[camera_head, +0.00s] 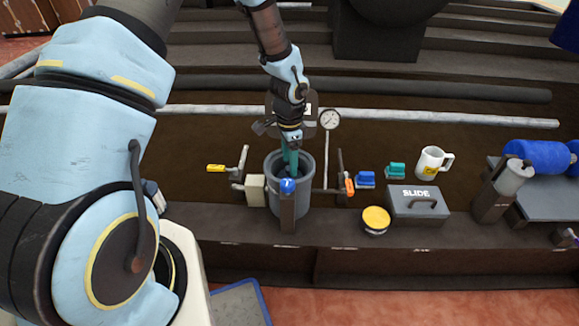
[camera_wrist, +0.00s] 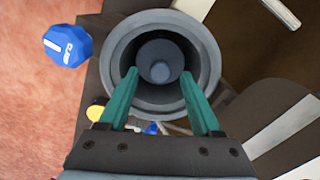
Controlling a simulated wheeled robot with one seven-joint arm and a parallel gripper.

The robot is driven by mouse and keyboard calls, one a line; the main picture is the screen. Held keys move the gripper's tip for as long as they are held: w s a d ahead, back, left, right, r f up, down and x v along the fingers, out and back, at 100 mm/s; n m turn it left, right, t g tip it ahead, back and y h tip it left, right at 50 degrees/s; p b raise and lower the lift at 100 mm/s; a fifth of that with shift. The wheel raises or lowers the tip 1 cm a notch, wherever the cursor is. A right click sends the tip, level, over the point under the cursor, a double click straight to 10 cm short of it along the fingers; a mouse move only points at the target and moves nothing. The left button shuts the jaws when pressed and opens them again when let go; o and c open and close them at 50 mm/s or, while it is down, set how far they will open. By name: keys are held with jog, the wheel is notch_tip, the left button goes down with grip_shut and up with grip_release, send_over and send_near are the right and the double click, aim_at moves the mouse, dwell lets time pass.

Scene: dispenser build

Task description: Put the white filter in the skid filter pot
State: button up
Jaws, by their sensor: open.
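The grey filter pot (camera_head: 310,187) stands on the dark bench, with a blue knob (camera_head: 288,186) on its front. My gripper (camera_head: 290,166) points down at the pot's mouth, with its teal fingers apart. In the wrist view my open gripper (camera_wrist: 159,75) straddles part of the pot's opening, and the pot's round rim (camera_wrist: 114,47) surrounds a dark ring. Nothing is between the fingertips. A pale cylinder (camera_head: 514,178) stands in a dark holder at right.
A pressure gauge (camera_head: 329,119) and pipes stand behind the pot, with valve handles on both sides. To the right are a yellow-topped tin (camera_head: 376,219), a grey SLIDE box (camera_head: 417,204), a white mug (camera_head: 433,162) and a blue roll (camera_head: 537,155).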

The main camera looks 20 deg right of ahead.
notch_tip(320, 180, up, 9)
jog(key=p, duration=0.1)
jog(key=w+a+r+n, duration=0.1)
jog(key=a+r+n, duration=0.3)
jog(key=a, duration=0.4)
jog(key=w+a+r+n, duration=0.1)
jog(key=a+r+n, duration=0.3)
jog(key=a, duration=0.4)
jog(key=s+a+r+n, duration=0.2)
jog(key=s+a+n, duration=0.1)
jog(key=a, duration=0.4)
jog(key=s+a+r+n+t, duration=0.1)
jog(key=s+a+r+n, duration=0.2)
jog(key=a+n, duration=0.3)
jog(key=shift+a+r+n+t, duration=0.3)
jog(key=shift+a, duration=0.3)
notch_tip(320, 180, up, 18)
jog(key=p, duration=1.8)
jog(key=shift+r+p, duration=0.25)
jog(key=shift+p, duration=0.05)
